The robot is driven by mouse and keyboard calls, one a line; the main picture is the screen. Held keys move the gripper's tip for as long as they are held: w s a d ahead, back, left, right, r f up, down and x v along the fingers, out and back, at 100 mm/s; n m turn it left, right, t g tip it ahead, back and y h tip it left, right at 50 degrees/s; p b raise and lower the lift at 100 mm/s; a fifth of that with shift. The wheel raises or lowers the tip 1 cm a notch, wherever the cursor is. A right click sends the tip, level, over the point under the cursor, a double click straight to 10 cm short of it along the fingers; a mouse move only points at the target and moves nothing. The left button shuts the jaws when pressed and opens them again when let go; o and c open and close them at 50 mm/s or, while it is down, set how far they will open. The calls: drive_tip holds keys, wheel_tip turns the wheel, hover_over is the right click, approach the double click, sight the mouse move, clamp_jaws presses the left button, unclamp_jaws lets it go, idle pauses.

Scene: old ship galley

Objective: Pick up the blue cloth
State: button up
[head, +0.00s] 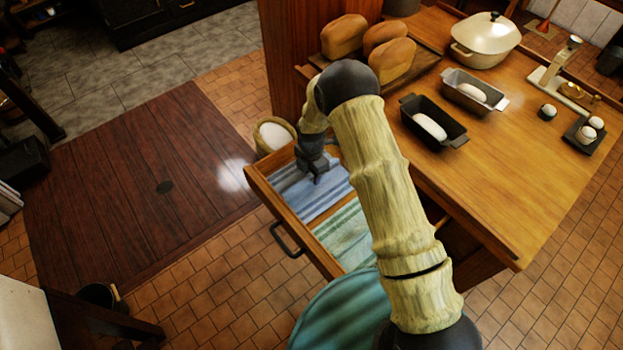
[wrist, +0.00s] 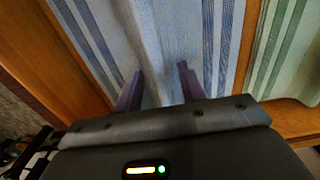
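The blue cloth (head: 308,196) with darker stripes lies flat in the left part of an open wooden drawer (head: 258,186). My gripper (head: 316,174) reaches down over this cloth in the head view. In the wrist view the blue cloth (wrist: 155,35) fills the middle, with a soft fold running between the fingers. My gripper's fingers (wrist: 160,82) are apart, one on each side of that fold. I cannot tell whether the fingertips touch the cloth.
A green striped cloth (head: 345,237) lies in the drawer beyond a wooden divider. The counter (head: 500,150) holds loaves (head: 392,60), two loaf tins (head: 433,124) with dough, and a lidded pot (head: 485,40). A sack (head: 272,136) stands behind the drawer.

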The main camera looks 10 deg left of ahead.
drive_tip(key=shift+f, duration=0.55)
drive_tip(key=shift+c, duration=0.2)
clamp_jaws()
